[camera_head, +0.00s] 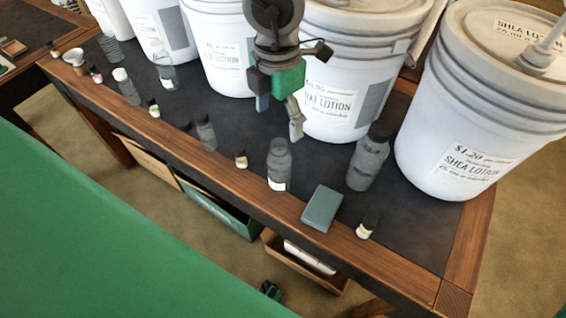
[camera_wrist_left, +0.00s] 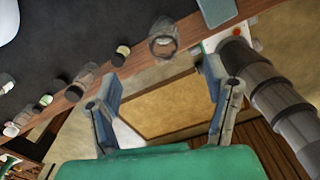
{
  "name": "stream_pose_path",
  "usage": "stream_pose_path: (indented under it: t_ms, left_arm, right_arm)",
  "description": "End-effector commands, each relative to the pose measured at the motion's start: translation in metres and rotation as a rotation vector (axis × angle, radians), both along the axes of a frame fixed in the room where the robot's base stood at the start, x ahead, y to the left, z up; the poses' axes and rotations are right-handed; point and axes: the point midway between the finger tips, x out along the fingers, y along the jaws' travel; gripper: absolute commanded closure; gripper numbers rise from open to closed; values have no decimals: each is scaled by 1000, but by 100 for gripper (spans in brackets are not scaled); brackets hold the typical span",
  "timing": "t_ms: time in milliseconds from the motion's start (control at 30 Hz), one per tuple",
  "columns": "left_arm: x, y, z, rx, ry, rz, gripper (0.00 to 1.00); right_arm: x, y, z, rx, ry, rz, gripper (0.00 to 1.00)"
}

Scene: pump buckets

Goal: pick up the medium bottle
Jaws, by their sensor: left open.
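My left gripper (camera_head: 279,118) comes down from the top over the table, fingers apart and empty. Its open fingers also show in the left wrist view (camera_wrist_left: 163,80). I cannot tell for certain which is the medium one. In the left wrist view, a clear round bottle (camera_wrist_left: 163,46) shows at the table edge beyond the fingers. My right gripper is not seen.
Large white lotion buckets (camera_head: 480,105) line the back of the table (camera_head: 430,220). A teal block (camera_head: 322,208) and a tiny dark-capped bottle (camera_head: 367,226) sit at the front edge. Several small bottles stand along the left. Crates (camera_head: 305,265) are below the table.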

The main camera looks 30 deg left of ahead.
Motion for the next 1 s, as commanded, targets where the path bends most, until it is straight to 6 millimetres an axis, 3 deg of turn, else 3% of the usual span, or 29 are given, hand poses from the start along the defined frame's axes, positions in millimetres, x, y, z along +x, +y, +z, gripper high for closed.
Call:
stream_pose_path:
  t_ms: [400, 667, 1000]
  left_arm:
    - [-1, -1, -73, -1, 6, 7, 30]
    - [-3, -1, -92, 0, 5, 5, 30]
    - [-7, -2, -135, -1, 5, 4, 30]
  right_arm:
    - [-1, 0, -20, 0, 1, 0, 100]
    - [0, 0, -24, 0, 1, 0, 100]
    - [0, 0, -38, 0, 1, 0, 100]
